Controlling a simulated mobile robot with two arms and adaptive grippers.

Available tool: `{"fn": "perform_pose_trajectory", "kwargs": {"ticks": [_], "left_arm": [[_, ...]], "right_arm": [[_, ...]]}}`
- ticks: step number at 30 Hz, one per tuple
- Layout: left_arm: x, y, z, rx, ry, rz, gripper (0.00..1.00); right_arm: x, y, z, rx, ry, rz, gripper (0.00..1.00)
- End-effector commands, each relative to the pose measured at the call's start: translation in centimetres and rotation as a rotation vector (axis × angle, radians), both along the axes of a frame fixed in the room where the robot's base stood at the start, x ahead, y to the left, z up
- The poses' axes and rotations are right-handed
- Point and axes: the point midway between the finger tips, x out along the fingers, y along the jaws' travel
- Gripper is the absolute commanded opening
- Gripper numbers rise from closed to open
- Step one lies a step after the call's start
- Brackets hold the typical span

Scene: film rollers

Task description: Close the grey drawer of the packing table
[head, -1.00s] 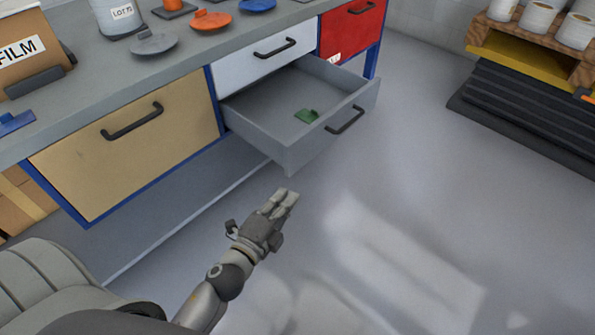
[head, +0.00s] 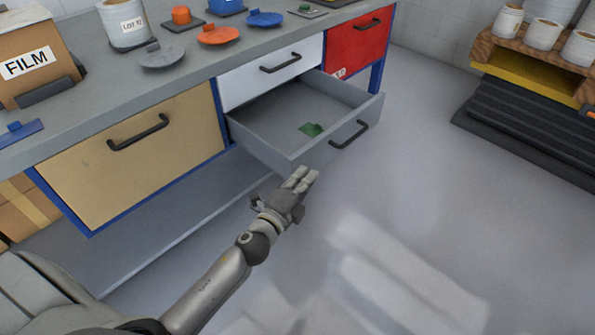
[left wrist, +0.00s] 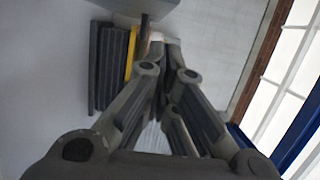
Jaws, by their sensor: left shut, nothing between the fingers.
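The grey drawer (head: 285,148) of the packing table (head: 205,50) is pulled out below the white drawer. A green item (head: 311,129) lies inside it, and a dark bar handle (head: 349,134) is on its front. My left gripper (head: 304,176) is at the near lower left end of the drawer front. I cannot tell whether it touches the front. Its fingers are together and empty; they also show in the left wrist view (left wrist: 166,50). My right gripper is not in view.
The tan drawer (head: 135,155), white drawer (head: 270,72) and red drawer (head: 355,40) are shut. Lids and a FILM box (head: 35,70) are on the tabletop. The floor before the drawer is clear.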

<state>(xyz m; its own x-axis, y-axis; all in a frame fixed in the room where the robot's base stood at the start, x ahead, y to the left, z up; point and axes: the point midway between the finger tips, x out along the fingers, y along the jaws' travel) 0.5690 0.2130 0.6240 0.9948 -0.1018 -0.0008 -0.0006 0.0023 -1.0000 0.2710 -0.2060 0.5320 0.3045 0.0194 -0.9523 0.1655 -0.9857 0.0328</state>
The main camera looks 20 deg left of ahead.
Motion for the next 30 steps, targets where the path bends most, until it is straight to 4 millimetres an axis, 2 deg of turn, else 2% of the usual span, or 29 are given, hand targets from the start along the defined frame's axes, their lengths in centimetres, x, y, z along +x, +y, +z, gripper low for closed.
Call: {"fn": "perform_pose_trajectory", "kwargs": {"ticks": [6,23,26,30], "left_arm": [[0.7,2.1,0.0,0.001,0.0,-0.002,0.0],[1.0,2.8,0.0,-0.001,0.0,-0.001,0.0],[1.3,3.7,0.0,0.002,0.001,0.0,0.0],[2.1,6.0,0.0,0.004,0.001,0.003,0.0]], "right_arm": [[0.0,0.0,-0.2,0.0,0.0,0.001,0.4],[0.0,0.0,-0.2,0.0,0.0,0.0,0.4],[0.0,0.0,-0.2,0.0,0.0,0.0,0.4],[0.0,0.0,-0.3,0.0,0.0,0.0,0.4]]}}
